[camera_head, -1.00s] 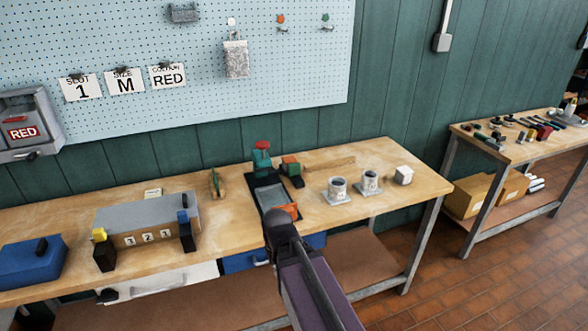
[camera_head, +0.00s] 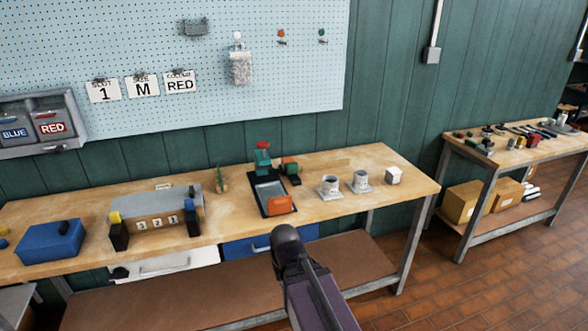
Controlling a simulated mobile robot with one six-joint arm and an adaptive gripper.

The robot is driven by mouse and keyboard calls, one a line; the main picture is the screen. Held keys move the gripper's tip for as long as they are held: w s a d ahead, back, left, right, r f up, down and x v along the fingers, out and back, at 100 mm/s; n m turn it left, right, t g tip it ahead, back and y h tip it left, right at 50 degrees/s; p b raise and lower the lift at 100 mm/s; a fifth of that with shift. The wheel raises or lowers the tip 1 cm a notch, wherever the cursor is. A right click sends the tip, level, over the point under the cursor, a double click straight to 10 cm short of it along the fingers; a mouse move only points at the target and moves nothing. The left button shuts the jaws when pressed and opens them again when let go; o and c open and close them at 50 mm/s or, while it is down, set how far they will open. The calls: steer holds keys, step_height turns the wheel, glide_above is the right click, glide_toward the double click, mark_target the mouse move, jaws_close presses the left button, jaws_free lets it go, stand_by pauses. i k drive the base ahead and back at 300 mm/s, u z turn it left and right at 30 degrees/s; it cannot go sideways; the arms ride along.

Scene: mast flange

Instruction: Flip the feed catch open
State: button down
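I cannot tell for sure which small part is the feed catch. A grey box machine (camera_head: 160,207) with number labels on its front stands left of the bench's middle. It has a yellow knob (camera_head: 114,217), a blue part (camera_head: 197,199) and black blocks at its sides. A black-based device (camera_head: 262,206) with a green and red upright part (camera_head: 263,158) and an orange front block (camera_head: 280,204) stands in the middle. My arm shows at the bottom centre, in front of the bench. My gripper does not show.
The wooden bench (camera_head: 340,205) has drawers beneath. A blue box (camera_head: 52,242) stands at its left. Two round pots, left (camera_head: 330,184) and right (camera_head: 360,180), and a white cube (camera_head: 393,175) stand at its right. A second bench (camera_head: 480,163) is far right. Brick floor in front is open.

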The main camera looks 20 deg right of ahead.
mark_target(292, 168)
steer(key=k, duration=0.85)
steer(key=z, duration=0.25)
steer(key=i, duration=0.4)
steer(key=z, duration=0.65)
steer(key=i, duration=1.5)
steer(key=u, duration=0.7)
steer(key=i, duration=0.45)
steer(key=u, duration=0.2)
